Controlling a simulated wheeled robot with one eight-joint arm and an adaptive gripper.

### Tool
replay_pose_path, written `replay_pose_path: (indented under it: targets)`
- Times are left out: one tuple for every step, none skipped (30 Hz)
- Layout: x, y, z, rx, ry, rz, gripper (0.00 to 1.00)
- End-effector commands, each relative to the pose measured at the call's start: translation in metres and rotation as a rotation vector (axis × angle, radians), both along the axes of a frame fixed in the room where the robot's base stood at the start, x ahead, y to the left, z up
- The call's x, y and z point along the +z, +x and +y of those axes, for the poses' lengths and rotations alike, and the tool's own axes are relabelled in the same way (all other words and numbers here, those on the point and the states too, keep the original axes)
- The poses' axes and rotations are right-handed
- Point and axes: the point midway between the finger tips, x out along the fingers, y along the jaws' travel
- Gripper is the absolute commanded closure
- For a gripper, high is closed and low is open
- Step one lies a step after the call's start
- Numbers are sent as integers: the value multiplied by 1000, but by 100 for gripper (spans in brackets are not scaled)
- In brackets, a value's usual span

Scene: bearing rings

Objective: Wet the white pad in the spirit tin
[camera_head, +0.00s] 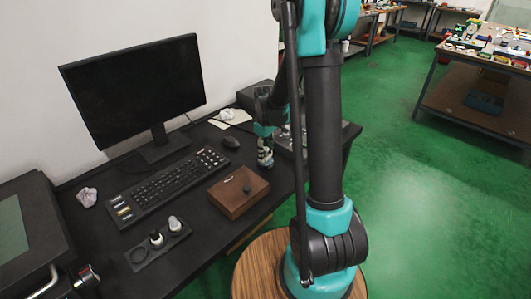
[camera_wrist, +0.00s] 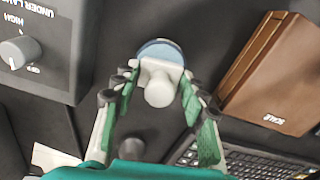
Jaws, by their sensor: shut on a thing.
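My gripper (camera_wrist: 158,88) is shut on a pale piece with a round white knob (camera_wrist: 159,88), one finger on each side of it. This piece looks like the white pad or its holder, but I cannot tell for sure. A round blue-grey disc (camera_wrist: 160,50) shows just beyond the held piece. I cannot tell whether it is the spirit tin or part of the held thing, nor whether they touch. In the head view my gripper (camera_head: 265,152) is low over the desk behind the brown box, and what it holds is too small to make out.
A brown box (camera_head: 238,192) marked SCALE stands to the right in the wrist view (camera_wrist: 268,75). A dark device with a knob (camera_wrist: 18,52) stands at the left there.

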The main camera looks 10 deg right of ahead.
Motion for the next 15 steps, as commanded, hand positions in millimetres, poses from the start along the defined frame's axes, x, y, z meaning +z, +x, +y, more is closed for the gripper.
replay_pose_path:
  targets:
    - [-1, 0, 0, 0, 0, 0, 81]
    - [-1, 0, 0, 0, 0, 0, 81]
    - [-1, 0, 0, 0, 0, 0, 81]
    - [-2, 0, 0, 0, 0, 0, 81]
    - [-2, 0, 0, 0, 0, 0, 81]
    - [-3, 0, 0, 0, 0, 0, 81]
    - [-3, 0, 0, 0, 0, 0, 81]
    - [-3, 0, 0, 0, 0, 0, 81]
    - [-4, 0, 0, 0, 0, 0, 81]
    - [-4, 0, 0, 0, 0, 0, 81]
    - [-4, 0, 0, 0, 0, 0, 81]
    - [-5, 0, 0, 0, 0, 0, 81]
    - [-5, 0, 0, 0, 0, 0, 81]
    - [-5, 0, 0, 0, 0, 0, 81]
    - [-6, 0, 0, 0, 0, 0, 81]
